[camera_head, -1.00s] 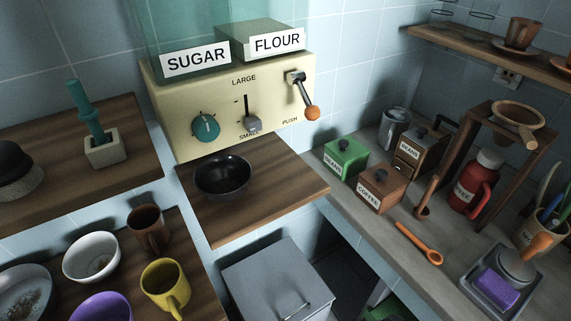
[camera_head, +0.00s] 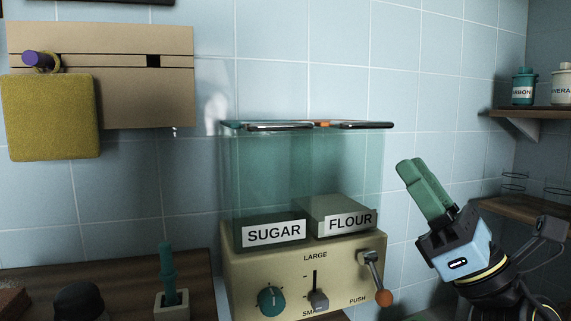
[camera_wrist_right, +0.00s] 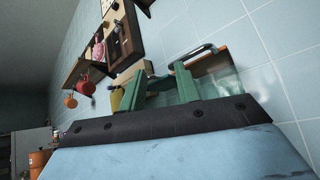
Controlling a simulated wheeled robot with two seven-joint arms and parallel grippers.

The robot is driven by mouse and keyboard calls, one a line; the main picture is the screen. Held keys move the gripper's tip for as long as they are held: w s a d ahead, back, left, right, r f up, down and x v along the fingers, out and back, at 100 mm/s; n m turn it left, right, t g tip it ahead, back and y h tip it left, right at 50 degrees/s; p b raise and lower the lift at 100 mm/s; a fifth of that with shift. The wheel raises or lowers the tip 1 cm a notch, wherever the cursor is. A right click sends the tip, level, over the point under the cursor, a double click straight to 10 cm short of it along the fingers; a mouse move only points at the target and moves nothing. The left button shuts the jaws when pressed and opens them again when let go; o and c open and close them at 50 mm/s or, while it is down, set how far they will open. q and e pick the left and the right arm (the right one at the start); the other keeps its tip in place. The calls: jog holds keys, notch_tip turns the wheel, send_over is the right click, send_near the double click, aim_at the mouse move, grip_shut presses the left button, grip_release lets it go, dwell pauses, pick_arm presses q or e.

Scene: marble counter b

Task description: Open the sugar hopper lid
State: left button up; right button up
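The sugar hopper (camera_head: 265,180) is the left side of a see-through teal bin, above the white SUGAR label (camera_head: 274,233). Its lid (camera_head: 232,124) lies flat and closed on top, seen nearly edge-on, with a dark bar handle (camera_head: 280,127). My right gripper (camera_head: 415,168) has green fingers and is raised to the right of the bin, below lid height and apart from it. In the right wrist view the two fingers (camera_wrist_right: 160,77) stand apart with nothing visibly held, and a lid handle (camera_wrist_right: 195,52) shows beyond them. My left gripper is out of view.
The flour side (camera_head: 350,223) adjoins on the right, with its own lid handle (camera_head: 366,125). An orange piece (camera_head: 323,124) lies between the handles. The dispenser's push lever (camera_head: 375,280) is below right. A shelf (camera_head: 540,114) with jars is at far right. Tiled wall stands behind.

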aim_at(289, 128)
jog(key=s+a+r+n+g+y, duration=0.1)
jog(key=a+r+n+g, duration=0.15)
jog(key=n+g, duration=0.65)
jog(key=s+a+r+n+g+y, duration=0.1)
jog(key=a+r+n+g, duration=0.2)
jog(key=n, duration=0.9)
jog(key=w+a+n+h+p, duration=0.1)
jog(key=w+a, duration=0.1)
jog(key=a, duration=0.1)
jog(key=w+a+n+h+p, duration=0.1)
jog(key=w+a, duration=0.2)
jog(key=a, duration=0.1)
jog(key=w+a+n+h+p, duration=0.1)
jog(key=w+a+n, duration=0.1)
jog(key=a, duration=0.2)
jog(key=shift+w+a+r, duration=0.15)
jog(key=shift+w+r, duration=0.1)
jog(key=shift+r, duration=0.1)
jog(key=shift+c, duration=0.3)
grip_shut()
